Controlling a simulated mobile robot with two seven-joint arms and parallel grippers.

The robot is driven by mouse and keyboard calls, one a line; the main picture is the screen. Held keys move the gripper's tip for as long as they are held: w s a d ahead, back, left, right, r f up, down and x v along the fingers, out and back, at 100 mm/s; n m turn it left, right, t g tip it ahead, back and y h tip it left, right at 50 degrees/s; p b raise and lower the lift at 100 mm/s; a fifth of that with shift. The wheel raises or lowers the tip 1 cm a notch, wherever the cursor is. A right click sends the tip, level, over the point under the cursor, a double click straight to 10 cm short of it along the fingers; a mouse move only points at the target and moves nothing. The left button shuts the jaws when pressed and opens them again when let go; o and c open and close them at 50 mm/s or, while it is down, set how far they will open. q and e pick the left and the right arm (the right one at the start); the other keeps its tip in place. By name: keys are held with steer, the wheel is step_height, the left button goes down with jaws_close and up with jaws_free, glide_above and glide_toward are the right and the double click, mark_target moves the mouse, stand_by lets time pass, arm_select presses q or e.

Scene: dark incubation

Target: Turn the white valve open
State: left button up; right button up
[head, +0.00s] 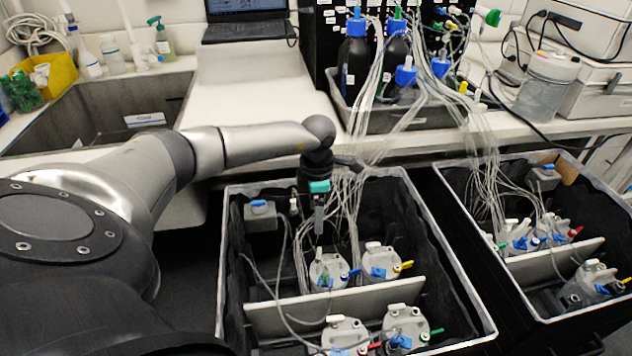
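My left gripper (319,228) points down into the middle bin, above a grey-lidded vessel (327,270). Its fingers appear as one narrow grey shape below a teal block, so I cannot tell whether they are apart. A small white valve-like fitting (373,245) sits on the neighbouring vessel's lid, to the right of the gripper. Another white fitting (335,320) is on a front vessel. I cannot tell which one is the task's valve. The vessels also carry blue, yellow, green and red fittings. My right gripper is not in view.
The middle bin (437,243) has raised rims, a white divider (275,316) and many thin tubes. A second bin (480,235) stands to the right. Behind are a tray (430,118) of dark bottles, a sink (60,125) and a laptop (247,20).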

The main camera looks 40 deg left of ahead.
arm_select(q)
steer(key=shift+r+p, duration=1.1)
steer(key=shift+r, duration=0.55)
step_height(320, 180, up, 15)
steer(key=p, duration=0.2)
steer(key=shift+d, duration=0.1)
steer(key=shift+c, duration=0.2)
